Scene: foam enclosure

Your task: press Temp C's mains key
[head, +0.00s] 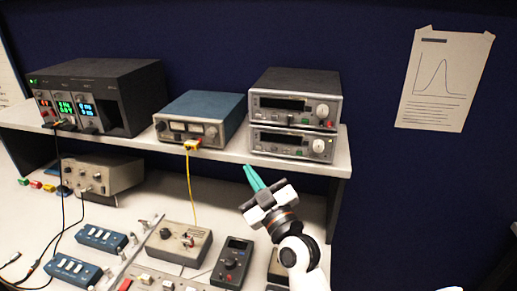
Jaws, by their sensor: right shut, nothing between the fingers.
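My right gripper (252,174) comes in from the lower right. Its teal fingers are shut with nothing between them, pointing up and left just below the shelf's front edge. Above and right of the fingertips, two grey instruments are stacked on the shelf: an upper one (294,107) and a lower one (291,145). Each has a dark display, a round white knob and a small red spot at the right of its front. A black rack unit (115,93) with lit green, red and blue displays stands at the shelf's left. No label reading Temp C is legible. My left gripper is not in view.
A blue-topped instrument (203,112) with a yellow cable (190,185) stands mid-shelf (220,150). On the bench below are a beige box (100,172), a grey box (178,240), a dark handheld box (232,262) and blue switch blocks (101,237). The right side is clear.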

